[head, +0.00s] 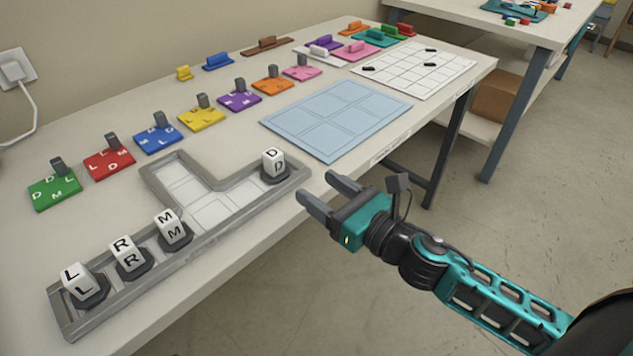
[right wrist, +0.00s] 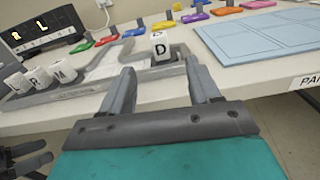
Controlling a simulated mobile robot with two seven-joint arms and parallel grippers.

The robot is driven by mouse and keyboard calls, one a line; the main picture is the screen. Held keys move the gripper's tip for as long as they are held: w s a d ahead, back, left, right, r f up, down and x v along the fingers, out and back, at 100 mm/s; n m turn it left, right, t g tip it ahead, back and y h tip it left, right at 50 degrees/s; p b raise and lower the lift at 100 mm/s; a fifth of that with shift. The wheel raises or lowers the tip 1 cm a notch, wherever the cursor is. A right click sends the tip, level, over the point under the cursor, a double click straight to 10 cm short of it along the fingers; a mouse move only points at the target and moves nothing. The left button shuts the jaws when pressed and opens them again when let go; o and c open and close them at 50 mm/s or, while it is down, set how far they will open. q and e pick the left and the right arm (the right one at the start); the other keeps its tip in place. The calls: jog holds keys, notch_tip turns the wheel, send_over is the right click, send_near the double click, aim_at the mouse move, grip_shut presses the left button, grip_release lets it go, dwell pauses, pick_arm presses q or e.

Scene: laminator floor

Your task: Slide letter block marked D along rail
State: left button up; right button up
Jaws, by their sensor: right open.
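The white block marked D (head: 273,163) stands at the right end of the grey rail frame (head: 235,208), on a dark round base. It also shows in the right wrist view (right wrist: 160,46), ahead between my fingers. My right gripper (head: 328,190) is open and empty, just off the table's front edge, to the right of D and apart from it. White blocks marked M (head: 172,229), R (head: 129,255) and L (head: 80,282) stand along the rail's front channel to the left. My left gripper is absent from the head view; a dark part (right wrist: 22,160) at the wrist view's lower left is unclear.
Coloured letter plates with grey knobs, such as the green one (head: 54,193), line the table behind the rail. A pale blue grid mat (head: 336,119) lies to the right. A dark panel with lit letters (right wrist: 42,32) stands behind the rail. The front edge runs close by.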

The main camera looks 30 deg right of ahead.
aim_at(278, 159)
jog(key=shift+w+r+n, duration=0.1)
jog(key=shift+w+n, duration=0.1)
jog(key=shift+n, duration=0.2)
jog(key=x, duration=1.3)
jog(key=shift+p, duration=0.3)
grip_shut()
dwell(0.4)
